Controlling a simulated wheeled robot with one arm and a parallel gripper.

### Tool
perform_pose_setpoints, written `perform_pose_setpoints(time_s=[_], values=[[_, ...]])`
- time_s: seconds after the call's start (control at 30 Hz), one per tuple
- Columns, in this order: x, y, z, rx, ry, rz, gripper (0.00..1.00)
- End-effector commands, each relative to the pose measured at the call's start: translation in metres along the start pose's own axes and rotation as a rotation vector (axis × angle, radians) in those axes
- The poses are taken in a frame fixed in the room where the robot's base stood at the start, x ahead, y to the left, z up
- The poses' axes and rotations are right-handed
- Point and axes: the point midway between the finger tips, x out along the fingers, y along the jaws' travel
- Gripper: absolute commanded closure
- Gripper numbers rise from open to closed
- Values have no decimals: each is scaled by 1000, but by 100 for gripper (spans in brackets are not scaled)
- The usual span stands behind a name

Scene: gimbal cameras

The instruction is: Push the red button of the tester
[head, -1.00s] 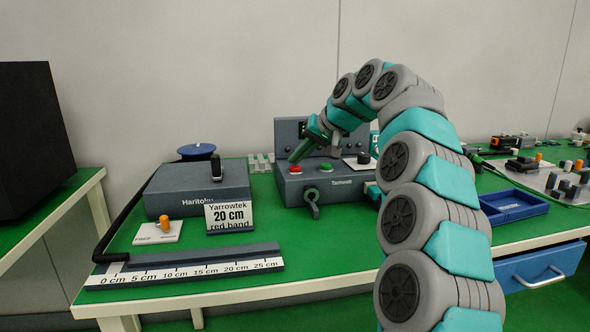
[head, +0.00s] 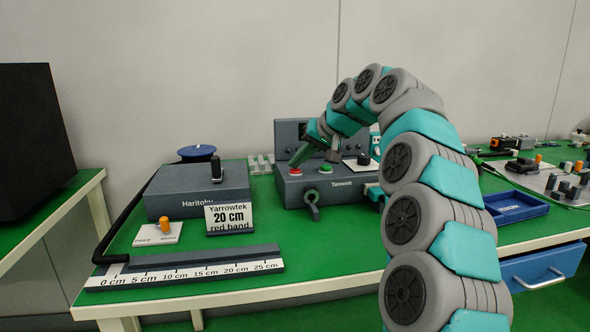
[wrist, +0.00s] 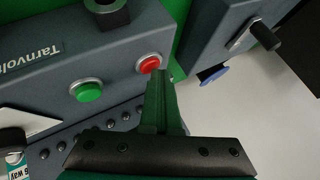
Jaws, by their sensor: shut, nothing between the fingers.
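The tester is a grey box marked Tarnvolt (head: 340,184) on the green bench. Its red button (head: 295,171) is at the left of the sloped top, and a green button (head: 325,169) is to its right. My gripper (head: 297,161) is shut and empty, its green fingers pointing down just above and behind the red button. In the wrist view the fingertips (wrist: 158,77) appear close beside the red button (wrist: 149,63); I cannot tell whether they touch. The green button (wrist: 88,91) is clear of the fingers.
A grey Haritolu box (head: 192,188) with a lever stands left of the tester. A Yarrowtek sign (head: 228,216), a small orange-knob switch (head: 165,226) and a ruler (head: 190,267) are in front. A blue tray (head: 515,206) lies to the right.

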Motion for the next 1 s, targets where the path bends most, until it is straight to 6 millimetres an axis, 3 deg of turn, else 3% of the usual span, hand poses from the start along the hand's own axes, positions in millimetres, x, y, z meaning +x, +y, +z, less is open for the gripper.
perform_pose_setpoints(time_s=[0.43, 1.0], values=[[-6, -4, -5, 0, 3, 0, 100], [-34, -22, -30, 5, 10, 0, 100]])
